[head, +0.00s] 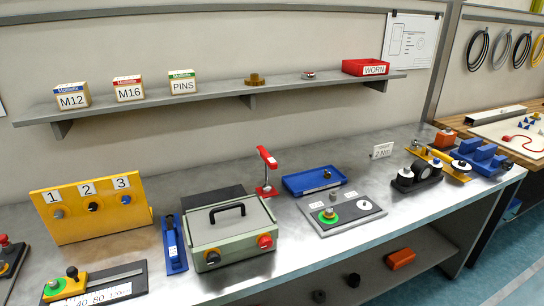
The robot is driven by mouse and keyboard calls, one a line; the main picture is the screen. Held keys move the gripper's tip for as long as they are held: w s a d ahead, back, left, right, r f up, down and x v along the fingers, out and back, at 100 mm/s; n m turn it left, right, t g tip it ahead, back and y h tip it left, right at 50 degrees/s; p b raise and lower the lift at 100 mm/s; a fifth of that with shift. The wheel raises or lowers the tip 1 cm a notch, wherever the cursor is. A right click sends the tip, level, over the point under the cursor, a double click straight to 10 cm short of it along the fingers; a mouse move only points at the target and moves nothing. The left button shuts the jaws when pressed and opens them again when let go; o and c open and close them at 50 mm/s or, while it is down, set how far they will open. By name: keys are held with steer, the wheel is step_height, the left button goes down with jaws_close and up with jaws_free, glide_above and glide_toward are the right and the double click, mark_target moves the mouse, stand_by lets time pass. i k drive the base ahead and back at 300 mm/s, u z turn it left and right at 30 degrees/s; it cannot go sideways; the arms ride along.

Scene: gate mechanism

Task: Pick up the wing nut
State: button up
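I cannot clearly make out a wing nut at this size. A small brass-coloured piece with a wide base (255,79) sits on the wall shelf. A small silvery piece with some red (309,75) sits to its right, left of the red WORN bin. Another small metal part (327,173) lies in the blue tray (304,187) on the bench. Any of these is too small to name surely. My gripper is not in view.
The grey shelf (215,94) also holds boxes marked M12, M16 and PINS, and the red WORN bin (366,67). Below on the bench stand a yellow numbered panel (75,223), a grey-green box with a handle (230,236) and a red upright clamp (267,160).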

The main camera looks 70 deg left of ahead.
mark_target(328, 176)
steer(key=u, duration=1.8)
